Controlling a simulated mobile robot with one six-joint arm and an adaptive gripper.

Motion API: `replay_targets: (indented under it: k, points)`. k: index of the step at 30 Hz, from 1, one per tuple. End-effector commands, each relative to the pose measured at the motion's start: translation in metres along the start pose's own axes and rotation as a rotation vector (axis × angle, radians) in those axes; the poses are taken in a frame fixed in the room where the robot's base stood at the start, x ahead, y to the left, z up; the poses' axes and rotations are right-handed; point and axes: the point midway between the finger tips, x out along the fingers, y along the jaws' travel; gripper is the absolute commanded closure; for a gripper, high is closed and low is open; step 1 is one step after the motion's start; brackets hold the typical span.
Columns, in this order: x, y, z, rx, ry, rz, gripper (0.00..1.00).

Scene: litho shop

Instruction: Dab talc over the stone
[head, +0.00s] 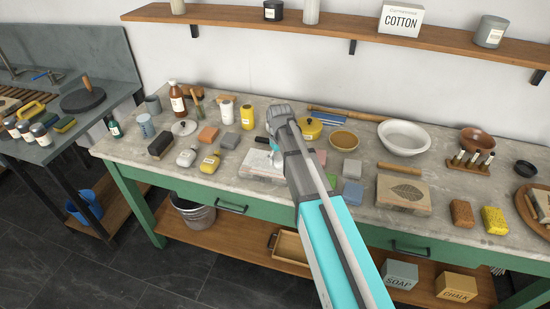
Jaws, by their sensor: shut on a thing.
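A pale stone block with a dark leaf drawing (404,194) lies flat on the bench, right of centre. My gripper (276,154) is at the end of my arm, left of that block, low over a pale flat slab (257,167). The fingers are small here and partly hidden by my arm. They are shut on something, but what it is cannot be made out. My arm also hides part of the slab. I cannot tell whether the gripper touches it.
Small coloured blocks (351,168) lie between slab and leaf stone. Sponges (462,213) sit right of the stone. A shelf (350,30) runs above. Bottles crowd the left.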

Motion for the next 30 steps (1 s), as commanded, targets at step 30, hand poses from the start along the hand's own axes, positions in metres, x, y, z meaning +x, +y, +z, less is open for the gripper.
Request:
replay_targets:
  k: [30]
  points:
    - [0.000, 0.022, 0.022, 0.001, 0.000, 0.000, 0.60]
